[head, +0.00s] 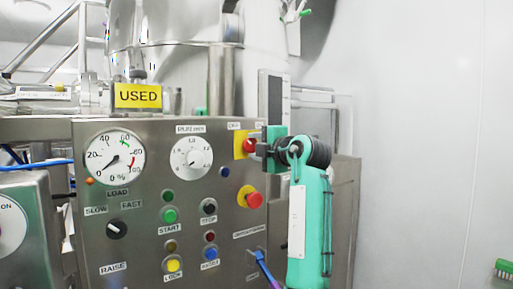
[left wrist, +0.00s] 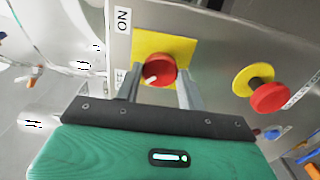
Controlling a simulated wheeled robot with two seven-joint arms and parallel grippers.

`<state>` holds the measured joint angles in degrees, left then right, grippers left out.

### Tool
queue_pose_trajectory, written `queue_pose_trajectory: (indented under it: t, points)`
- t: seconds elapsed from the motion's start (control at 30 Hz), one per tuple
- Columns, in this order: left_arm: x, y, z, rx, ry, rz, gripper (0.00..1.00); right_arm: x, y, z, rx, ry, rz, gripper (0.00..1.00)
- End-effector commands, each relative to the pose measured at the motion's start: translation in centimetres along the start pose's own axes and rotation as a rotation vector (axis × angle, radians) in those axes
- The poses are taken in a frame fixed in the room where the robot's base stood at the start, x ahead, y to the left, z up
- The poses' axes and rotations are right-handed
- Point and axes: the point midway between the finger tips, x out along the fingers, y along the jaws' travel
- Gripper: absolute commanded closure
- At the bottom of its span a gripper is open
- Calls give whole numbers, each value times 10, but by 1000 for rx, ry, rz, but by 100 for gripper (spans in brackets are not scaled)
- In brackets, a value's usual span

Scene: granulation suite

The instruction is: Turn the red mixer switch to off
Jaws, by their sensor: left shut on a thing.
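The red mixer switch (head: 249,146) is a round knob on a yellow plate at the upper right of the steel control panel. In the left wrist view the red knob (left wrist: 161,67) shows a white pointer mark aimed toward the lower left of the picture. An ON label (left wrist: 122,20) is beside the plate; another label below it is partly hidden. My left gripper (head: 258,147) is at the switch, with its fingers (left wrist: 160,88) on either side of the knob and shut on it. My right gripper is in neither view.
A red mushroom button (head: 253,200) on a yellow base sticks out just below the switch. The panel (head: 100,235) carries a load gauge (head: 115,158), a dial and several push buttons. A yellow USED sign (head: 138,95) is above. The pale wall at right has free room before it.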

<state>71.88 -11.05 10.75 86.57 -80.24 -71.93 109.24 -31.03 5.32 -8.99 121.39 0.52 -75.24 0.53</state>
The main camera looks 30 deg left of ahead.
Motion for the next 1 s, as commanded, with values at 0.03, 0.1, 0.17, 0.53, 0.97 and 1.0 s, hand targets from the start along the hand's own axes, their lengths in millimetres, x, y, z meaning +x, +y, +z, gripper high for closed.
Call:
queue_pose_trajectory:
  t: [0.03,0.1,0.17,0.53,0.97,1.0]
  points:
    - [0,-2,0,0,1,-4,83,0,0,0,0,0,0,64]
    - [0,-2,0,0,1,-4,47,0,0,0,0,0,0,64]
    - [0,-2,0,0,1,-4,39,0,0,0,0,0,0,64]
    - [-7,-1,1,0,-1,-1,39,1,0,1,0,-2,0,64]
    - [-95,-2,1,0,-3,-2,39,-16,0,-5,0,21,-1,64]
    - [-103,-2,1,0,-4,-1,39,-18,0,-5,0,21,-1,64]
